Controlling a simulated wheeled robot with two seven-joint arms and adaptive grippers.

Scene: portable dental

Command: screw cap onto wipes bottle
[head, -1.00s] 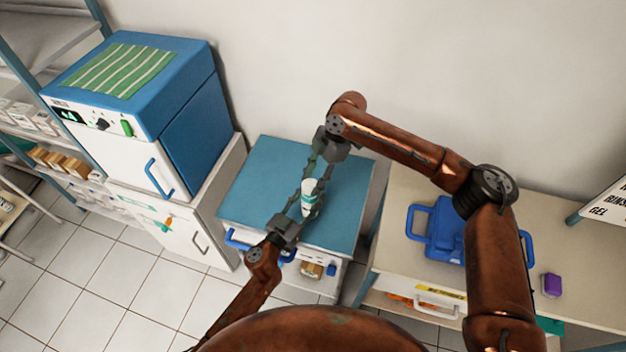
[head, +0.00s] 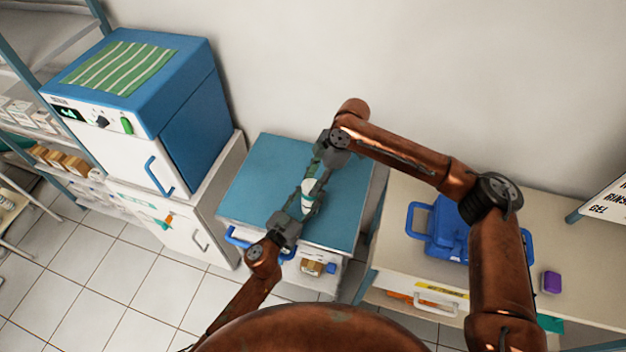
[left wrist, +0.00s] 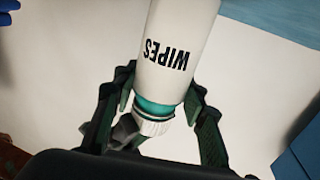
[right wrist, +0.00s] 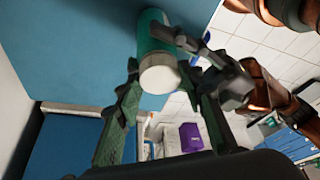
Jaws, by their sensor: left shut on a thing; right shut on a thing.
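The white wipes bottle (head: 307,204) is between my two grippers over the blue-topped cabinet in the head view. In the left wrist view the bottle (left wrist: 178,45) shows black WIPES lettering, upside down in the picture, and a teal band. A white ridged cap (left wrist: 157,126) is at the teal end; I cannot tell how tightly it sits. My left gripper (head: 296,212) is shut on the bottle near that band. My right gripper (head: 319,172) is shut on the cap, whose white end (right wrist: 159,76) shows in the right wrist view. Fingers hide parts of both.
The blue-topped cabinet (head: 262,175) is clear around the grippers. A blue-and-white appliance (head: 185,130) stands at left. A beige counter (head: 400,190) at right holds a blue case (head: 443,228) and a purple box (head: 551,282). The wall is behind.

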